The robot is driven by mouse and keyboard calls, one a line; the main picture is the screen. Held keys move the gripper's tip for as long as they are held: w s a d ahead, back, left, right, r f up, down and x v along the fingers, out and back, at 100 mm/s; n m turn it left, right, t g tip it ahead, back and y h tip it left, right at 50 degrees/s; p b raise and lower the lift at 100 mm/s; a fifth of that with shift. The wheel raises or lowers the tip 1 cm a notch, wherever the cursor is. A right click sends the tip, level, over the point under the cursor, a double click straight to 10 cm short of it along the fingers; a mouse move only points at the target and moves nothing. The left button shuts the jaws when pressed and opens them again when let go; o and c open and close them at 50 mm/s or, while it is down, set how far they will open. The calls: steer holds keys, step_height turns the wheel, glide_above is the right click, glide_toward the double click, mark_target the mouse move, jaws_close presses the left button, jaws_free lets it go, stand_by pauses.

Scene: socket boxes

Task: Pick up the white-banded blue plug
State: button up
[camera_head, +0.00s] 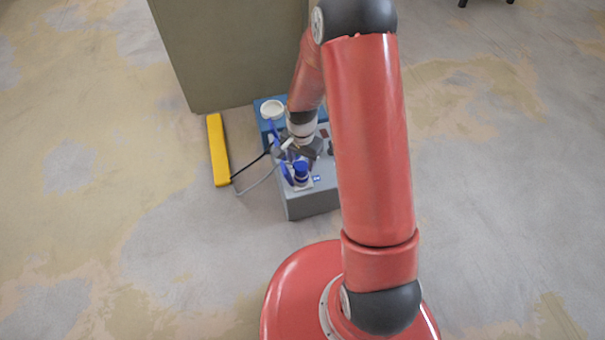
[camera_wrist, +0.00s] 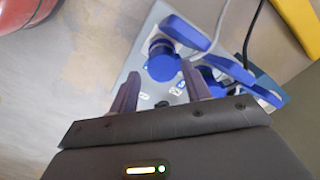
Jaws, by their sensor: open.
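A grey socket box (camera_head: 305,205) stands on the floor, with blue fittings on top. A round blue plug or socket (camera_head: 301,168) stands near its front edge on a white base; it also shows in the wrist view (camera_wrist: 162,62) under a raised blue flap (camera_wrist: 186,32). A second blue fitting (camera_wrist: 206,75) lies to its right in the wrist view, partly behind my finger. I cannot make out a white band clearly on either. My gripper (camera_wrist: 161,72) is open; in the wrist view its fingers appear on either side of the first blue fitting, with nothing visibly held.
A yellow bar (camera_head: 218,150) lies left of the box. A black cable (camera_head: 250,165) and a grey cable run out on that side. A blue box (camera_head: 262,103) with a white round fitting (camera_head: 271,109) adjoins behind, near a large olive block (camera_head: 230,55). Floor to the right is clear.

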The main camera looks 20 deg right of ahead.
mark_target(301, 166)
steer(key=f, duration=0.4)
steer(key=shift+w+f, duration=0.2)
steer(key=shift+f, duration=0.1)
steer(key=c, duration=0.8)
steer(key=shift+r, duration=0.15)
step_height(301, 166, up, 20)
steer(key=shift+f+p, duration=0.1)
steer(key=shift+p, duration=1)
